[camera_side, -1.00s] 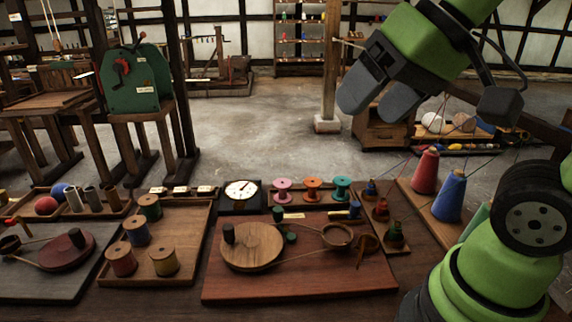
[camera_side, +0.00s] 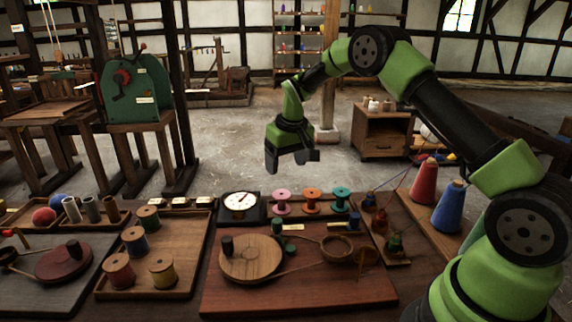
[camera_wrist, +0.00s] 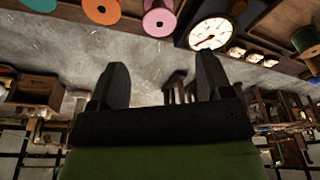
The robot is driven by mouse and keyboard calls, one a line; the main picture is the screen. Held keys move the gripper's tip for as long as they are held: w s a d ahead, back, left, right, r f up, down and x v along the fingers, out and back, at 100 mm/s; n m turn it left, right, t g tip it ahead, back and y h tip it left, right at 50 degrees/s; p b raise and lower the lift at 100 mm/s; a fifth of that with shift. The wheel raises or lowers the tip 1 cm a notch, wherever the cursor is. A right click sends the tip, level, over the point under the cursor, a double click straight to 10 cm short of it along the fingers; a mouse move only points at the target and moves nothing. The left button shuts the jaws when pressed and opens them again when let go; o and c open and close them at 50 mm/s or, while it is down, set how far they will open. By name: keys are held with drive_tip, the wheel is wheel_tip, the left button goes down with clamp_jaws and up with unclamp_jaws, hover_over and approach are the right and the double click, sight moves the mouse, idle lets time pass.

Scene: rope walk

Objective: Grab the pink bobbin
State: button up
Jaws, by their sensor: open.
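The pink bobbin (camera_side: 281,202) stands upright at the back of the bench, left of an orange bobbin (camera_side: 312,200) and a teal bobbin (camera_side: 341,199), and right of a round dial (camera_side: 240,202). In the wrist view the pink bobbin (camera_wrist: 159,19) is at the top edge, partly cut off, beyond the fingertips. My gripper (camera_side: 272,166) hangs above and behind the bobbin row, fingers pointing down. In the wrist view my gripper (camera_wrist: 160,82) has its two fingers apart with nothing between them.
A tray of thread spools (camera_side: 162,267) lies at the left. A wooden disc (camera_side: 251,258) and a bowl (camera_side: 337,246) sit on the red-brown board in front. Red (camera_side: 424,186) and blue (camera_side: 450,207) cones stand at the right. Open floor lies behind the bench.

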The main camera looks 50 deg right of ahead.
sight(282, 194)
drive_tip(key=x, duration=1.1)
drive_tip(key=shift+f, duration=0.2)
drive_tip(key=c, duration=0.7)
drive_tip(key=shift+w+d+v, duration=0.1)
drive_tip(key=shift+w+v, duration=0.15)
drive_tip(key=shift+v, duration=1.05)
drive_tip(key=shift+w+d+v, duration=0.1)
drive_tip(key=shift+w+v, duration=0.2)
drive_tip(key=shift+v, duration=1)
drive_tip(key=shift+w+v, duration=0.25)
drive_tip(key=shift+v, duration=1.1)
drive_tip(key=shift+r, duration=0.15)
drive_tip(key=shift+s, duration=0.1)
